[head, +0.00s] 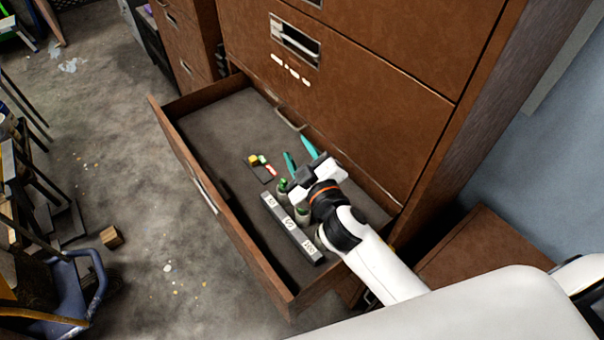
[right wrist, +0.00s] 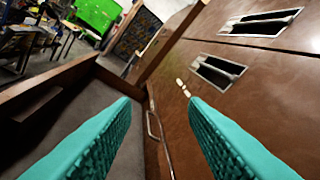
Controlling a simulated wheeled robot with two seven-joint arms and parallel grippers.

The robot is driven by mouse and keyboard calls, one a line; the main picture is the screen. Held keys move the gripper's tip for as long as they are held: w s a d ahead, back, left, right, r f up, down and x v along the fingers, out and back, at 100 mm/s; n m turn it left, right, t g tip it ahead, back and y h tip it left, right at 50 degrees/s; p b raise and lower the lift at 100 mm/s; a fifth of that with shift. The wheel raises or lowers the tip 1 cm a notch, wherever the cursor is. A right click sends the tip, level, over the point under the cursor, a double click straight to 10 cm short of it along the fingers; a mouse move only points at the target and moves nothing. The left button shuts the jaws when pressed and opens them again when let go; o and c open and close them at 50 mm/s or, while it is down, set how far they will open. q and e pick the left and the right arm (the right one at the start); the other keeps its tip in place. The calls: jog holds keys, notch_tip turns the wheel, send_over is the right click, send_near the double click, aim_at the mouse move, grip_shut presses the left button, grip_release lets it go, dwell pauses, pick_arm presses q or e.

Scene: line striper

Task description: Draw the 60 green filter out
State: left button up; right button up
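In the head view, a grey block (head: 290,226) with three white labels lies in the open drawer; the labels are too small to read surely. Behind it stand small grey cylinders with green tops, one at the left (head: 282,188) and one near the middle (head: 302,211). Any further cylinder is hidden by my right arm. I cannot tell which is the 60 green filter. My right gripper (head: 300,153) is over the drawer, just beyond the cylinders, its teal fingers apart. In the right wrist view the fingers (right wrist: 158,108) are open with nothing between them. My left gripper is not in view.
The wooden drawer (head: 180,150) is pulled out from a brown cabinet (head: 360,75). A small dark piece with yellow, green and red parts (head: 262,167) lies on the drawer floor. The drawer's far left floor is clear. A blue chair (head: 70,290) stands at the lower left.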

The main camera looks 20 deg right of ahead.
jog(key=w+a+r+n+y, duration=0.1)
jog(key=a+r+n+y, duration=0.6)
jog(key=a+n+y, duration=0.25)
jog(key=s+a+n+g+y, duration=0.3)
jog(key=a+n+g+y, duration=0.45)
jog(key=n, duration=0.45)
jog(key=n+g+h, duration=1)
jog(key=h, duration=0.9)
send_over(303, 212)
jog(key=w, duration=0.1)
jog(key=shift+w+d+f, duration=0.1)
jog(key=shift+d+f, duration=0.05)
jog(key=shift+f, duration=4.7)
jog(key=shift+w+d+f, duration=0.1)
jog(key=shift+f, duration=4.7)
notch_tip(303, 212, down, 8)
jog(key=b, duration=0.5)
jog(key=shift+b, duration=0.4)
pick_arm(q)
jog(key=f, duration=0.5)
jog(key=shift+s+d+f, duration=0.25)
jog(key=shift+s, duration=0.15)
